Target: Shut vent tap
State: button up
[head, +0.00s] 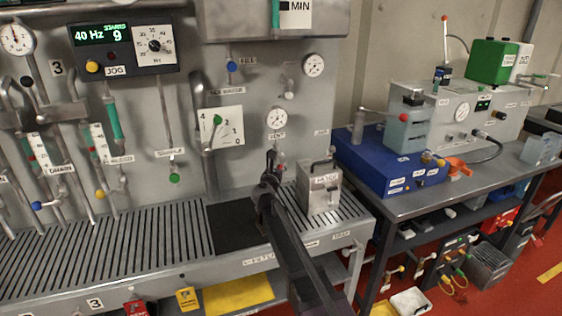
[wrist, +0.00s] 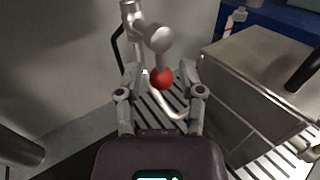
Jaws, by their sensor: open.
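The vent tap shows in the wrist view as a metal fitting (wrist: 159,40) with a red knob (wrist: 162,78) and a curved spout below. In the head view, its red knob (head: 281,167) is a small spot below the round gauge on the panel, partly hidden by my arm. My gripper (head: 271,160) is in front of the panel there. In the wrist view my gripper (wrist: 160,74) is open, with one finger on each side of the red knob. I see small gaps beside the knob; its depth between the fingers is hard to tell.
A grey metal box (head: 319,187) with a black handle stands on the slatted bench close to the right of my gripper. The panel's multi-position lever dial (head: 221,127) is to the left. A blue unit (head: 388,162) stands on the side table further right.

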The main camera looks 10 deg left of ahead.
aim_at(281, 161)
jog(key=shift+w+d, duration=0.15)
jog(key=shift+w, duration=0.8)
jog(key=shift+w+d, duration=0.1)
jog(key=shift+w, duration=0.8)
grip_shut()
jog(key=shift+w, duration=0.1)
